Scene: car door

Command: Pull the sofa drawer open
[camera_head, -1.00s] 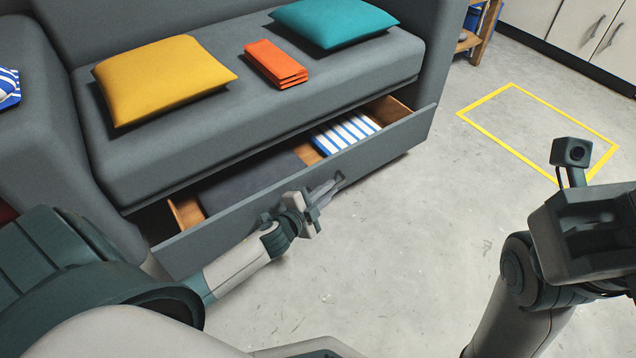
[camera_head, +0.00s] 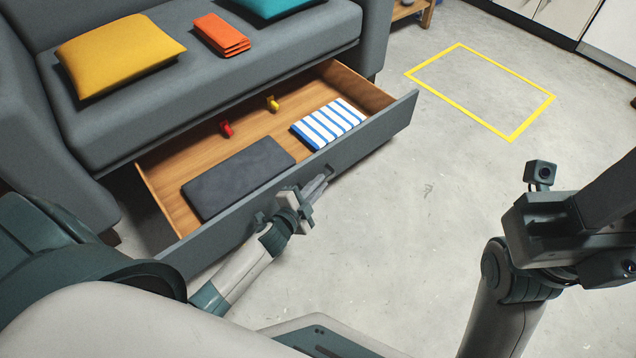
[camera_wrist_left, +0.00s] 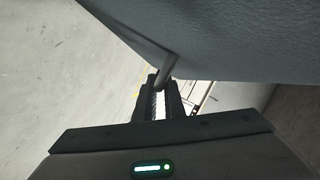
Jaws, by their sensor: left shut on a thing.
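The sofa drawer (camera_head: 365,142) is pulled well out from under the grey sofa (camera_head: 215,85), and its wooden inside shows. My left gripper (camera_head: 322,182) is at the middle of the drawer's grey front. In the left wrist view its jaws (camera_wrist_left: 160,92) are shut on the drawer handle (camera_wrist_left: 168,66), a short bar on the grey front panel. In the head view the fingers hide most of the handle. My right arm stands at the right of the head view; its fingertips are not visible.
The drawer holds a dark grey folded cloth (camera_head: 240,175), a blue-and-white striped cloth (camera_head: 328,124), a red object (camera_head: 226,128) and a yellow object (camera_head: 272,103). Cushions and an orange cloth (camera_head: 221,36) lie on the sofa. The floor right of the drawer, with a yellow outline (camera_head: 525,122), is clear.

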